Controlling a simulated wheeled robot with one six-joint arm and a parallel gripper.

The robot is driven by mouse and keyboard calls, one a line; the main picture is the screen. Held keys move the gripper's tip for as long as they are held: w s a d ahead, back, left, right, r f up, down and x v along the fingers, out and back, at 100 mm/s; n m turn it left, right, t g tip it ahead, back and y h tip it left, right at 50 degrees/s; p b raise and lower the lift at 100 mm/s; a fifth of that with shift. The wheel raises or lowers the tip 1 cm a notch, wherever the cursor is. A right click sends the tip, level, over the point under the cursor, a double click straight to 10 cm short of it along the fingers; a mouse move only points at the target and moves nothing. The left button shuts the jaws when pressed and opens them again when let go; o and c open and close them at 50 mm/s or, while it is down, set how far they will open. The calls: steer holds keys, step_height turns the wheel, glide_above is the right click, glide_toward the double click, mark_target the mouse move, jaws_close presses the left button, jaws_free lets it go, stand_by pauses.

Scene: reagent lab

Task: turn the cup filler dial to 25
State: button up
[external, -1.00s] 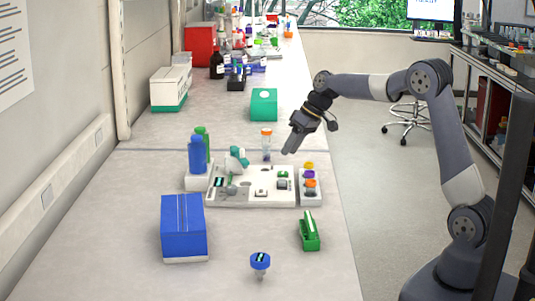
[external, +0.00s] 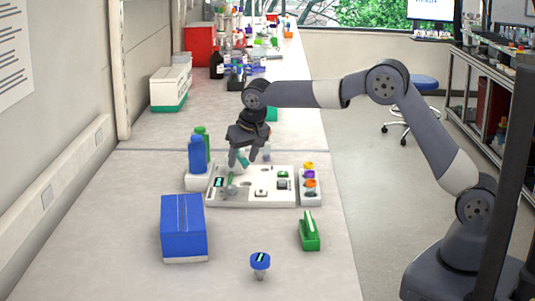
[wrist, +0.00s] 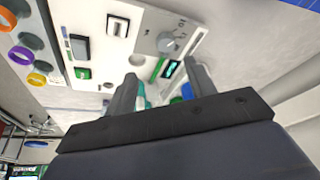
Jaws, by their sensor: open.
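The cup filler is a white panel (external: 250,199) on the bench, with a small display (external: 218,182) at its left and a teal and white part (external: 240,160) standing at its back. Its grey dial (external: 231,190) sits just right of the display. My gripper (external: 250,158) is open above the back of the panel, pointing down, apart from the dial. In the wrist view its fingers (wrist: 161,73) are spread, with nothing held.
Blue and green bottles (external: 196,155) stand left of the panel, and a rack with coloured caps (external: 310,189) stands at its right. A blue box (external: 183,226), a blue-topped item (external: 260,262) and a green holder (external: 309,232) are in front. Bench between them is clear.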

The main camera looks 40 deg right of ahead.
mark_target(232, 187)
steer(key=p+x, duration=0.1)
steer(key=x, duration=0.6)
steer(key=a+p+x, duration=0.1)
steer(key=x, duration=0.2)
steer(key=shift+w+f+p, duration=0.25)
steer(key=shift+w+p, duration=0.05)
steer(key=shift+p, duration=0.05)
steer(key=c, duration=1)
